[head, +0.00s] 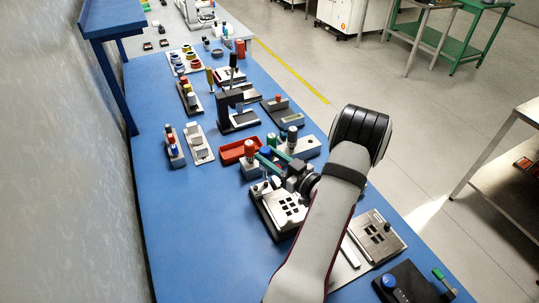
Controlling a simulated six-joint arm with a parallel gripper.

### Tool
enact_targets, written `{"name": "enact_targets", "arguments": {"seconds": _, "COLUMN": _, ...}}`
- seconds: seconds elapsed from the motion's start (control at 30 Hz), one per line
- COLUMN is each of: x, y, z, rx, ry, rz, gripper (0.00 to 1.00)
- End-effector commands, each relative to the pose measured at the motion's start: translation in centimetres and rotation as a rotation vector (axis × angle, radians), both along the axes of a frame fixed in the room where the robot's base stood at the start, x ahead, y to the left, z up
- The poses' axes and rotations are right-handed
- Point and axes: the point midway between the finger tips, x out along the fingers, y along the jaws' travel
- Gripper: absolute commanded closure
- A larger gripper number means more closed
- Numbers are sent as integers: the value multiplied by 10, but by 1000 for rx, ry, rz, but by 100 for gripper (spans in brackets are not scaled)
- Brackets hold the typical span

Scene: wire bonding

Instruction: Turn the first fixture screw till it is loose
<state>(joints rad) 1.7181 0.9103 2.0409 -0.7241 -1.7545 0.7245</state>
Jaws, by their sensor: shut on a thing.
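My gripper (272,180) is at the end of my dark wrist, low over the back edge of a metal fixture. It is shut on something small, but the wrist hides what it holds. A teal-green bar shape (268,164) lies beside the wrist; I cannot tell if it is part of the gripper or a tool. The fixture plate (293,222) is silver with dark square slots on a black base. Small knob-like heads (262,188) show at its back left edge. I cannot tell which is the first screw, or how far it is turned.
A red tray (233,154) and a red-and-white topped piece (250,150) stand just behind the fixture. A second slotted plate (379,238) lies right of my arm. A black box with a blue knob (389,282) is at the front right. The blue bench (190,225) is clear at the left.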

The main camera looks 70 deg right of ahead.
Motion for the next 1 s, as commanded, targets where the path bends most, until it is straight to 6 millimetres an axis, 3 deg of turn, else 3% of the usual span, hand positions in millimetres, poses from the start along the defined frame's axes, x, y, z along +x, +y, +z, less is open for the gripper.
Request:
{"name": "enact_targets", "arguments": {"seconds": 0.3, "x": 7, "y": 8, "z": 0, "rx": 1, "ry": 2, "rz": -440, "gripper": 100}}
{"name": "enact_targets", "arguments": {"seconds": 0.63, "x": 10, "y": 8, "z": 0, "rx": 0, "ry": 2, "rz": -673, "gripper": 100}}
{"name": "enact_targets", "arguments": {"seconds": 1.0, "x": 14, "y": 7, "z": 0, "rx": -2, "ry": -2, "rz": -1162, "gripper": 100}}
